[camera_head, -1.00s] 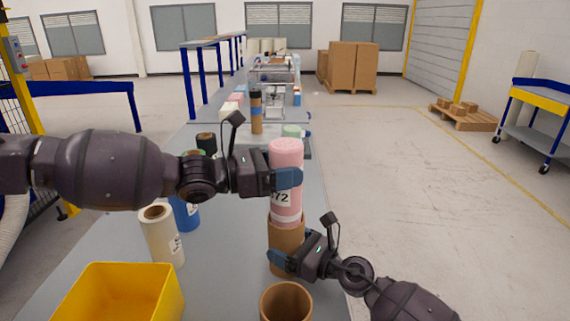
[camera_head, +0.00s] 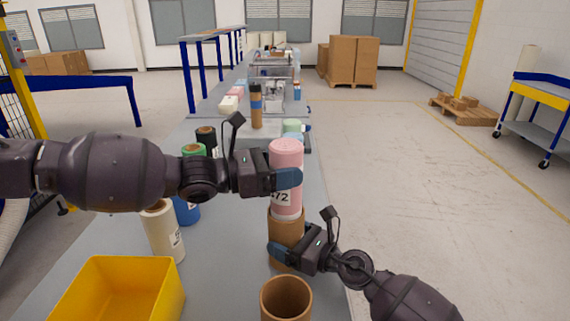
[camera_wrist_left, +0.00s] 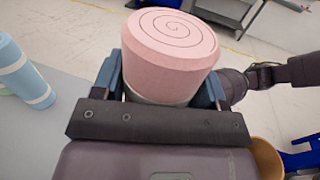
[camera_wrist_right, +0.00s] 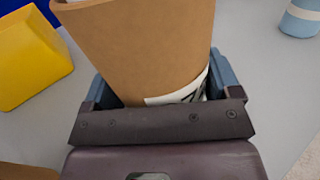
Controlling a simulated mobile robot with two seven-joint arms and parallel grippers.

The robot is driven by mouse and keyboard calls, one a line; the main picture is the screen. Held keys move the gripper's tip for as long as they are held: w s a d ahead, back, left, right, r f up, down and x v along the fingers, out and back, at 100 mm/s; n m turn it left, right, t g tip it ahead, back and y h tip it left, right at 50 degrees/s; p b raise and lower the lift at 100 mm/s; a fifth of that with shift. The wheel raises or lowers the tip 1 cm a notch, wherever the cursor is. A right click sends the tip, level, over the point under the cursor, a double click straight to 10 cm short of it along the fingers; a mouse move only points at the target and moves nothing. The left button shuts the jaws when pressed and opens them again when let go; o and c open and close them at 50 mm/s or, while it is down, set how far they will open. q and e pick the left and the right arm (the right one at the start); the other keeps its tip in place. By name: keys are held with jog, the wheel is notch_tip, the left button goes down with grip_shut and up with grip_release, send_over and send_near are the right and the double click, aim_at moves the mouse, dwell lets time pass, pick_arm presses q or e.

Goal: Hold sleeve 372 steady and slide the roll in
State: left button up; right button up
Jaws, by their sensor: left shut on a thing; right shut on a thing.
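The pink foam roll (camera_head: 287,160) stands upright, with a label showing "72". My left gripper (camera_head: 287,179) is shut on its upper part; the left wrist view shows the roll's spiral top (camera_wrist_left: 172,35) between the fingers. The brown cardboard sleeve (camera_head: 286,228) is upright right below the roll. My right gripper (camera_head: 283,252) is shut around the sleeve's lower part. The roll's lower end is at the sleeve's mouth and seems to be just inside it. In the right wrist view the sleeve (camera_wrist_right: 140,50) shows a partly hidden white label.
Another open brown sleeve (camera_head: 286,300) stands in front. A yellow bin (camera_head: 120,290) is at the front left, with a cream roll (camera_head: 162,232) behind it. Blue, green and black rolls stand partly behind my left arm. The table's right edge is close to the sleeves.

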aim_at(271, 206)
pick_arm(q)
jog(key=shift+f, duration=0.2)
jog(key=shift+f, duration=0.3)
jog(key=shift+f, duration=3.85)
jog(key=o, duration=1)
jog(key=shift+a+r, duration=0.1)
jog(key=shift+a, duration=0.1)
jog(key=shift+s+a+r, duration=0.3)
jog(key=shift+a+r, duration=0.2)
jog(key=shift+a, duration=0.55)
jog(key=shift+s+a+r, duration=0.3)
jog(key=shift+a+r, duration=0.15)
jog(key=shift+a, duration=0.65)
jog(key=shift+s+a+r, duration=0.3)
jog(key=shift+a+r, duration=0.2)
jog(key=shift+a, duration=0.55)
